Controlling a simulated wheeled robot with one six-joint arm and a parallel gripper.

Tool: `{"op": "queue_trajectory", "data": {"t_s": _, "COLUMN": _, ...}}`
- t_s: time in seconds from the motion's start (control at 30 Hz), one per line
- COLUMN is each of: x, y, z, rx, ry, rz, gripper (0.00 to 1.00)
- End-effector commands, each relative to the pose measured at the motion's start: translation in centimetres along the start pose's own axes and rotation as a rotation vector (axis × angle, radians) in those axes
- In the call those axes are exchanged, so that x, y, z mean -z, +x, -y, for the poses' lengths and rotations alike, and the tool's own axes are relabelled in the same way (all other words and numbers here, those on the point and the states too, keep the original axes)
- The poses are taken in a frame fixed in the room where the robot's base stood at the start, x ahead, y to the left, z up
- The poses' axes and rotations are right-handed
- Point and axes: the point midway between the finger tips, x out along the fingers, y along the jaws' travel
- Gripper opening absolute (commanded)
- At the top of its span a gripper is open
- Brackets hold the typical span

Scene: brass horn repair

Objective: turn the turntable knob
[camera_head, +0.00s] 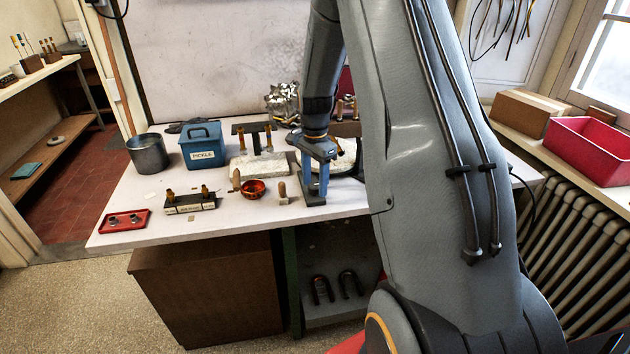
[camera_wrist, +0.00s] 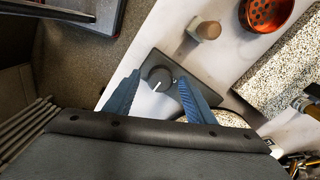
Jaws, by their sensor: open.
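The turntable knob (camera_wrist: 158,76) is a dark round knob with a pale line beside it, on a dark flat plate (camera_wrist: 205,76) in the wrist view. My gripper (camera_wrist: 159,78) is open, with one blue finger on either side of the knob; I cannot tell whether they touch it. In the head view my gripper (camera_head: 314,192) points down at the table's front edge, over the dark plate, and the knob is hidden between the fingers. A pale speckled disc (camera_head: 346,158), probably the turntable top, shows behind the gripper, partly covered by my arm.
Left of the gripper are a wooden-handled piece (camera_head: 282,193), a red-orange perforated bowl (camera_head: 253,188) and a speckled slab (camera_head: 258,166). Farther left are a blue PICKLE box (camera_head: 202,147), a metal pot (camera_head: 148,154) and a red tray (camera_head: 126,221).

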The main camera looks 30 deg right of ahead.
Motion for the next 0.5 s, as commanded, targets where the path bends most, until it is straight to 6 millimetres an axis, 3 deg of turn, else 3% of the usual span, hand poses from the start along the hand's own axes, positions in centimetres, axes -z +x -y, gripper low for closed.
{"op": "queue_trajectory", "data": {"t_s": 0.1, "x": 0.0, "y": -0.02, "z": 0.01, "rx": 0.0, "ry": 0.0, "rz": 0.0, "gripper": 0.48}}
{"op": "queue_trajectory", "data": {"t_s": 0.33, "x": 0.0, "y": -0.04, "z": 0.0, "rx": 0.0, "ry": 0.0, "rz": 0.0, "gripper": 0.09}}
{"op": "queue_trajectory", "data": {"t_s": 0.5, "x": 0.0, "y": -0.06, "z": 0.0, "rx": 0.0, "ry": -0.006, "rz": 0.0, "gripper": 0.08}}
